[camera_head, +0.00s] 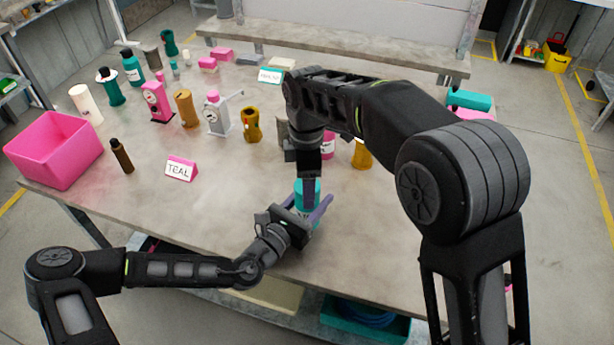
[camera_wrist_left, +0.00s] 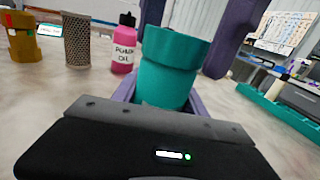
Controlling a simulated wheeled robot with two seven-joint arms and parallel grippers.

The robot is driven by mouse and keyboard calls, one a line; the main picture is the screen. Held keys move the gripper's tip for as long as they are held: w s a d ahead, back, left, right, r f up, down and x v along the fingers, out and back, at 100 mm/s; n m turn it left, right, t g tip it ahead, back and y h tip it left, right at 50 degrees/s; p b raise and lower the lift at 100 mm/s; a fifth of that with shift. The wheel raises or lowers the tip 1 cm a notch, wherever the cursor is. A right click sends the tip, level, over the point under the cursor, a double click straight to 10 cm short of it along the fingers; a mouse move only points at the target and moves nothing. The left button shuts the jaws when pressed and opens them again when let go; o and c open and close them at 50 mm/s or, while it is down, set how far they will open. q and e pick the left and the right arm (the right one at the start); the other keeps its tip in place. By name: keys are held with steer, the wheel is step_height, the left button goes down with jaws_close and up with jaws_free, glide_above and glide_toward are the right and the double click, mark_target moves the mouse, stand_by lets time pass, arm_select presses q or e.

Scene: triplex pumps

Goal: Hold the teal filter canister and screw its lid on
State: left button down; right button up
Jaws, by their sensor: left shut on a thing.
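The teal canister (camera_head: 307,187) stands upright near the front edge of the table. It also shows in the left wrist view (camera_wrist_left: 168,75), with a wider band at its top; I cannot tell whether that band is a separate lid. My left gripper (camera_head: 307,210) is shut around the canister's lower part from the front. My right gripper (camera_head: 309,186) points down from above, right over the canister. Purple fingers of the right gripper (camera_wrist_left: 205,35) flank the canister's top in the left wrist view. Their grip on it is unclear, and my right arm hides part of the table.
A pink "TEAL" sign (camera_head: 181,169) and a dark brown bottle (camera_head: 122,156) stand left of the canister. A pink bin (camera_head: 54,149) sits at the left edge. Several bottles and pump parts, including a grey-white one (camera_head: 216,113), stand farther back. The table between sign and canister is clear.

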steer(key=shift+c, duration=0.2)
steer(key=c, duration=1.4)
steer(key=m, duration=0.4)
steer(key=shift+m, duration=0.4)
steer(key=m, duration=1.4)
steer(key=o, duration=1.6)
